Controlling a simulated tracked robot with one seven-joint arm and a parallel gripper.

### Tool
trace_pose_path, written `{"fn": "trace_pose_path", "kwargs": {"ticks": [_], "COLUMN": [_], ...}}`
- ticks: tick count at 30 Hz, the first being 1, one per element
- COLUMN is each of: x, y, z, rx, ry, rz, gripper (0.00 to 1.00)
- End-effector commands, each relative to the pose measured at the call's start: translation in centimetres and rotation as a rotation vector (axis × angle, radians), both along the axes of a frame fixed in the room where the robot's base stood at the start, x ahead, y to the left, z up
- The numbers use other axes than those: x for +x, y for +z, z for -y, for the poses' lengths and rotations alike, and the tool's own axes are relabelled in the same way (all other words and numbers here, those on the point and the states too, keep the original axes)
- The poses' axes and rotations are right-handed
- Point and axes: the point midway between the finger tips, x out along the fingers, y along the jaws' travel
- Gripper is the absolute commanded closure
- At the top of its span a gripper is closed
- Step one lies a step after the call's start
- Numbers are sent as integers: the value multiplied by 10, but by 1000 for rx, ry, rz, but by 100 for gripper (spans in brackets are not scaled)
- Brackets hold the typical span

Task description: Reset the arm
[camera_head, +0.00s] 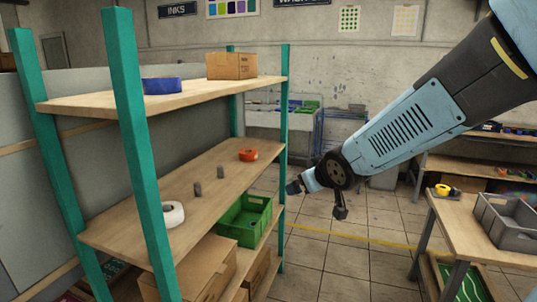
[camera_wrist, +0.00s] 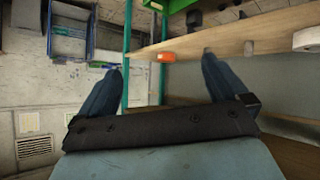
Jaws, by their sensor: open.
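My arm reaches in from the upper right in the head view, angled down and left. My gripper (camera_head: 295,187) is at its end, beside the right front post of the shelving rack (camera_head: 125,120) and small in that view. In the wrist view my gripper (camera_wrist: 163,66) shows two blue fingers spread wide apart. It is open, with nothing held between them. An orange tape roll (camera_wrist: 167,57) appears in the gap between the fingers, farther off on the shelf.
The rack's middle board holds the orange roll (camera_head: 248,155), two small grey cylinders (camera_head: 197,188) and a white roll (camera_head: 170,214). Above are a blue roll (camera_head: 162,85) and a cardboard box (camera_head: 232,66). A green crate (camera_head: 244,220) sits lower. A table (camera_head: 470,232) stands right; tiled floor lies between.

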Motion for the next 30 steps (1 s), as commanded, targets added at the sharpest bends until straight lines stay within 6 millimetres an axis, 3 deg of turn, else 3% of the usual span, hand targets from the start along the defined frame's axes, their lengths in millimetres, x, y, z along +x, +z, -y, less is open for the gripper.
{"fn": "trace_pose_path", "kwargs": {"ticks": [1, 6, 15, 22, 30], "x": [-8, -44, -131, -190, -210], "y": [9, 26, 47, 54, 55], "z": [17, 62, 117, 130, 132], "rx": [-6, -16, 27, 79, 96], "ry": [-49, -191, -389, -461, -475], "rz": [-18, -114, -310, -436, -481], "gripper": [0, 0, 0, 0, 0]}}
